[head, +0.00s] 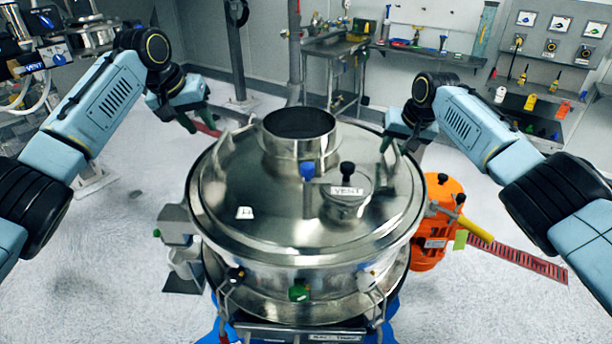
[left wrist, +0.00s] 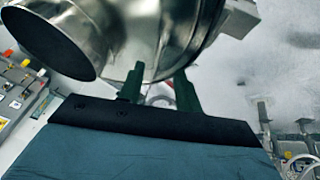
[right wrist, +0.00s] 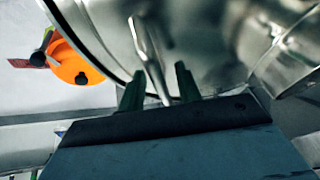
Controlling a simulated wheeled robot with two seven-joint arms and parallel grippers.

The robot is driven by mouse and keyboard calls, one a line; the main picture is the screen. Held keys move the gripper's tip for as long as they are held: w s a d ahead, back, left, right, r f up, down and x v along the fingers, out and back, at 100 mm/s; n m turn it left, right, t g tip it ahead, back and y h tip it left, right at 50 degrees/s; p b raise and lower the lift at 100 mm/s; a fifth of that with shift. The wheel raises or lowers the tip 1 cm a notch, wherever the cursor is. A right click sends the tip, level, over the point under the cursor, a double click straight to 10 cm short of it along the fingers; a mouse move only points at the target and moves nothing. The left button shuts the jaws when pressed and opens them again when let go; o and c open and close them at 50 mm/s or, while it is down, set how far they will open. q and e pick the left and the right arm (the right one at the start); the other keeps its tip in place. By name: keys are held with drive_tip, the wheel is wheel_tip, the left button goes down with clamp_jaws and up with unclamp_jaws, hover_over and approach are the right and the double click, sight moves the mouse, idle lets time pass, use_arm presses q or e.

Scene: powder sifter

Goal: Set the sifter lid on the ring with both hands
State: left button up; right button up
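The steel sifter lid (head: 270,205) has a wide collar, a small capped port marked VENT and a rod-like handle on its right side (head: 393,172). It lies over the round sifter body, whose ring (head: 330,268) shows below the lid's front edge. I cannot tell if the lid rests fully on it. My left gripper (head: 197,122) is open beside the lid's far left edge, with nothing clearly held. My right gripper (head: 392,146) is at the right handle. In the right wrist view the handle (right wrist: 148,50) stands between the open fingers, with gaps beside it.
An orange unit (head: 440,215) stands right of the sifter. A grey bracket with a white cup (head: 184,262) is at its left. A workbench (head: 340,48) and a wall panel (head: 560,45) are behind. The floor around is mostly clear.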

drive_tip(key=shift+r, duration=0.15)
use_arm(q)
drive_tip(key=v, duration=0.2)
drive_tip(key=shift+s+r, duration=0.15)
drive_tip(key=shift+r, duration=0.15)
use_arm(e)
drive_tip(key=v, duration=1.1)
drive_tip(key=shift+s+r, duration=0.2)
drive_tip(key=shift+r, duration=0.1)
drive_tip(key=shift+d, duration=0.1)
